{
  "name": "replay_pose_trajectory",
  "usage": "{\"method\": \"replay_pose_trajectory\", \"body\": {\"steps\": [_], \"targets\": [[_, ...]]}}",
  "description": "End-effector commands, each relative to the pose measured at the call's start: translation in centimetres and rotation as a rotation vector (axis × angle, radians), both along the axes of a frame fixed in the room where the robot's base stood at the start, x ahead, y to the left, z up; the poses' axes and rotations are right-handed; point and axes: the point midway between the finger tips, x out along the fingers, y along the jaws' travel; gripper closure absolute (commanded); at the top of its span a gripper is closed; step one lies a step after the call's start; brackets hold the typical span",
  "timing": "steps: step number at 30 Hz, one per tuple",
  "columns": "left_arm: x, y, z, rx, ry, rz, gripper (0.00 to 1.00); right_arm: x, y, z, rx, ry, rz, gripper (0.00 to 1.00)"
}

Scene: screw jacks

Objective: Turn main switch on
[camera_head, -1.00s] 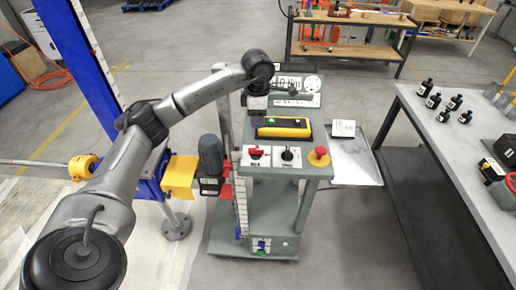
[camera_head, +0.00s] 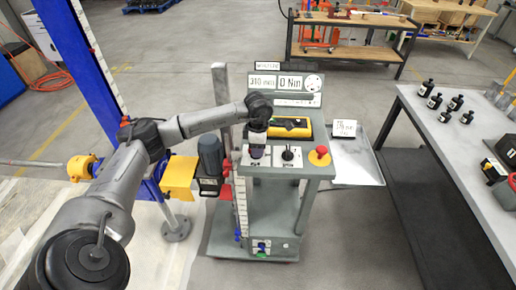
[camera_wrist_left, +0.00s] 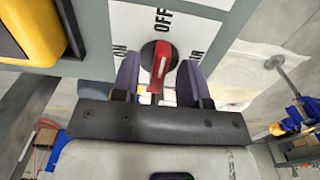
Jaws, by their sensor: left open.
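The main switch (camera_wrist_left: 158,62), a red handle on a dark round base, sits on a white plate in the left wrist view. The plate has an OFF label above it and further labels at left and right, partly covered by the fingers. The handle lies nearly upright in the picture, in line with OFF. My left gripper (camera_wrist_left: 159,82) is open, with one finger on each side of the handle and a visible gap. In the head view my left gripper (camera_head: 257,152) is over the left of the console (camera_head: 315,171) front and hides the switch. My right gripper is not in view.
Right of my gripper are a black selector (camera_head: 288,154) and a red mushroom button (camera_head: 320,153) on yellow. Behind lies a yellow-edged black device (camera_head: 290,128). Display panels (camera_head: 286,82) stand at the console's back. A grey motor (camera_head: 210,155) is at left.

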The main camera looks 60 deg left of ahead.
Motion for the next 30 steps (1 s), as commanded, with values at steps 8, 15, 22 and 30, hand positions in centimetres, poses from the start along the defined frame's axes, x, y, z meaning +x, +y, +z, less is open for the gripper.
{"method": "replay_pose_trajectory", "body": {"steps": [8, 15, 22, 30], "targets": [[-0.01, -0.01, -0.40, 0.000, 0.000, 0.000, 0.60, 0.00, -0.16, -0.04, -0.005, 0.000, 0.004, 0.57], [-0.01, -0.01, -0.38, 0.000, 0.000, 0.000, 0.72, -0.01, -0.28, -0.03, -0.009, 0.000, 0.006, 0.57], [-0.01, -0.01, -0.36, 0.000, 0.000, 0.000, 0.94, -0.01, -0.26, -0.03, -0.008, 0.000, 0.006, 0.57], [-0.01, -0.01, -0.33, 0.000, 0.000, 0.004, 1.00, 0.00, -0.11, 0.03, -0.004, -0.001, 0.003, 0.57]]}}
